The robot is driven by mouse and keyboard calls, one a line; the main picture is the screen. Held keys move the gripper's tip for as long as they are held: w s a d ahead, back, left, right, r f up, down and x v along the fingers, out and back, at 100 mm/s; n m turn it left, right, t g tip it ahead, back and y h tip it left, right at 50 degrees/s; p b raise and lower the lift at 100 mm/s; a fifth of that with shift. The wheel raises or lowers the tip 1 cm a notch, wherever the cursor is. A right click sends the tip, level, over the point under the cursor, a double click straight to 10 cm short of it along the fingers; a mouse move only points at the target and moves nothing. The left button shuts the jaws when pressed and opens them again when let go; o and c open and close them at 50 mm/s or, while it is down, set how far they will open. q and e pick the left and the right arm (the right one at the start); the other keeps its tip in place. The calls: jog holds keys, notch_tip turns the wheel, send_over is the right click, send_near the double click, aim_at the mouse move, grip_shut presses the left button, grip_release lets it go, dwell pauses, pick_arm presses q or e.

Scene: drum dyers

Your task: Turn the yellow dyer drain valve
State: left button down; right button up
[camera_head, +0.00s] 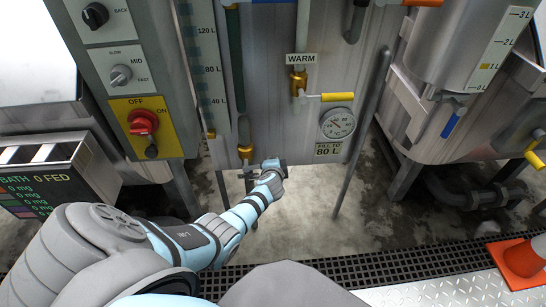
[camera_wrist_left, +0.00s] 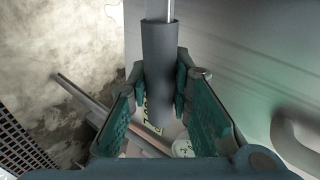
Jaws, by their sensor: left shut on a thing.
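My left gripper (camera_head: 272,166) is low at the front of the steel dyer (camera_head: 285,130), just below its gauge panel. In the left wrist view, its green-padded fingers (camera_wrist_left: 160,92) are closed around a dark grey sleeved handle (camera_wrist_left: 160,50) on a thin metal rod. No yellow shows on this handle. In the head view the gripper covers the handle, so I cannot tell which valve it belongs to. A yellow-handled valve (camera_head: 338,97) sits higher, under the WARM label. My right gripper is not in view.
A dial gauge (camera_head: 338,122) and FILL TO 80 L label are right of my gripper. A steel leg (camera_head: 362,135) stands beyond. A control panel (camera_head: 142,128) is left, a blue-handled valve (camera_head: 453,124) right, and an orange cone (camera_head: 520,262) lower right. Wet floor (camera_head: 300,212) lies below.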

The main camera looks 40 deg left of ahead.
pick_arm(q)
jog(key=shift+f+m+g+y+b, duration=0.3)
jog(key=shift+f+m+b, duration=0.2)
jog(key=shift+f+b, duration=0.25)
jog(key=shift+s, duration=0.1)
jog(key=c, duration=1.4)
grip_release()
jog(key=shift+f, duration=0.1)
jog(key=shift+c, duration=0.2)
jog(key=v, duration=1.2)
